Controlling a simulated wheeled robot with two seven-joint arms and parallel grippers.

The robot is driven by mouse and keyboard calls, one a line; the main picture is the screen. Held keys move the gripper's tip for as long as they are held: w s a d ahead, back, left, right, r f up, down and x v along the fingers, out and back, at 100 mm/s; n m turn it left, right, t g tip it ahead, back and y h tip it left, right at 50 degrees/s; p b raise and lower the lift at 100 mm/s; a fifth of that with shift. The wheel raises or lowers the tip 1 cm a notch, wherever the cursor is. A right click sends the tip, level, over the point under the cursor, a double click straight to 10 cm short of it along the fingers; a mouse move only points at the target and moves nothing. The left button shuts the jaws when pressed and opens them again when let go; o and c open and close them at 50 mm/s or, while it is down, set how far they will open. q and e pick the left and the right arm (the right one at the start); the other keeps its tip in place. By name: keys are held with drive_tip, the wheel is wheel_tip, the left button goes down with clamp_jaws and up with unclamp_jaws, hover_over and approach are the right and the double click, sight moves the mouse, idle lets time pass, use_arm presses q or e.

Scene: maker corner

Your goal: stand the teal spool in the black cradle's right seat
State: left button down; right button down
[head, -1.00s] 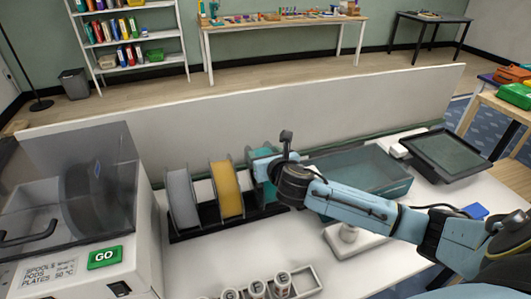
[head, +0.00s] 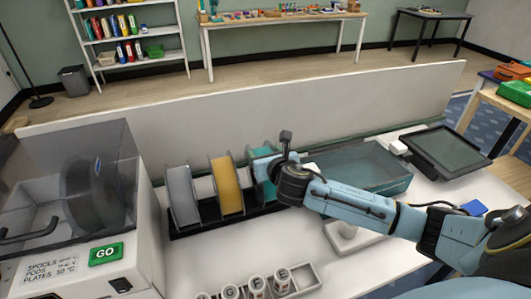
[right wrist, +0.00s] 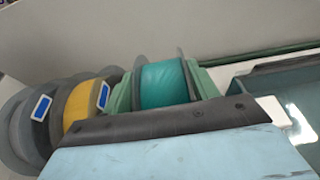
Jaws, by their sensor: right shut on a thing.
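The teal spool (head: 263,153) is upright at the right end of the black cradle (head: 212,226), in line with the other spools. It also shows in the right wrist view (right wrist: 161,82), between the green fingers. My right gripper (head: 268,168) is shut on it from the front right. My wrist and gripper hide the spool's lower part and the right seat, so I cannot tell whether it touches the seat. A yellow spool (head: 226,186) stands in the middle seat and a grey spool (head: 182,196) in the left. My left gripper is out of view.
A printer-like machine (head: 85,215) with a GO button stands at the left. A teal bin (head: 365,168) and a tablet (head: 445,150) lie to the right. A rack of small lettered pots (head: 305,280) is in front. A low wall (head: 300,115) runs behind.

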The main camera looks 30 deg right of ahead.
drive_tip(key=shift+c, duration=1.8)
unclamp_jaws()
drive_tip(key=shift+r, duration=0.15)
drive_tip(key=shift+s+f, duration=0.1)
drive_tip(key=shift+f, duration=0.2)
drive_tip(key=p+v, duration=0.1)
drive_tip(key=v, duration=1.2)
drive_tip(key=shift+r+p, duration=0.3)
drive_tip(key=shift+p, duration=0.1)
drive_tip(key=shift+s+a, duration=0.1)
drive_tip(key=shift+a, duration=0.05)
